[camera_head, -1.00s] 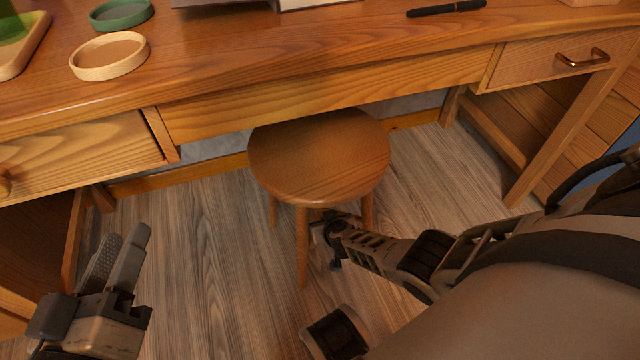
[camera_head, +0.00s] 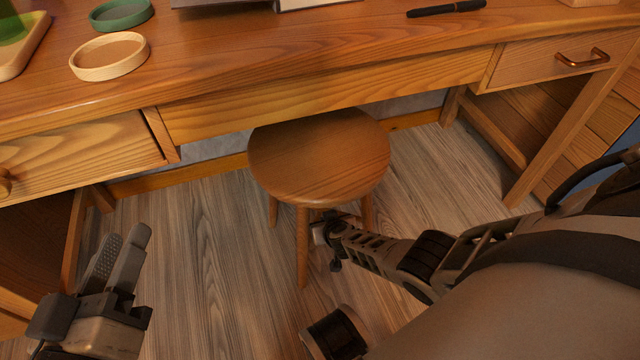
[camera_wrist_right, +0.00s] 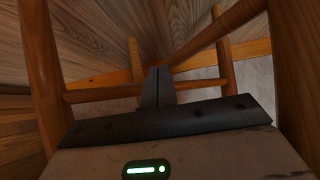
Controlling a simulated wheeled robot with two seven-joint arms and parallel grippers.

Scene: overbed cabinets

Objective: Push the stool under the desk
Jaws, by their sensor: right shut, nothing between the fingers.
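The round wooden stool (camera_head: 319,160) stands upright on the floor, its far part beneath the front edge of the wooden desk (camera_head: 330,112) and its near part sticking out. My right gripper (camera_head: 328,226) is low beside the stool's legs, below the seat. In the right wrist view the shut, empty fingers (camera_wrist_right: 157,86) reach in among the stool's legs and rungs (camera_wrist_right: 105,93); I cannot tell if they touch. My left gripper (camera_head: 128,250) is at the lower left, away from the stool, its two fingers close together.
On the desktop are a pale round tray (camera_head: 110,56), a green round tray (camera_head: 121,14) and a black pen (camera_head: 446,8). Drawer units flank the knee space. The wood floor (camera_head: 215,260) is clear left of the stool.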

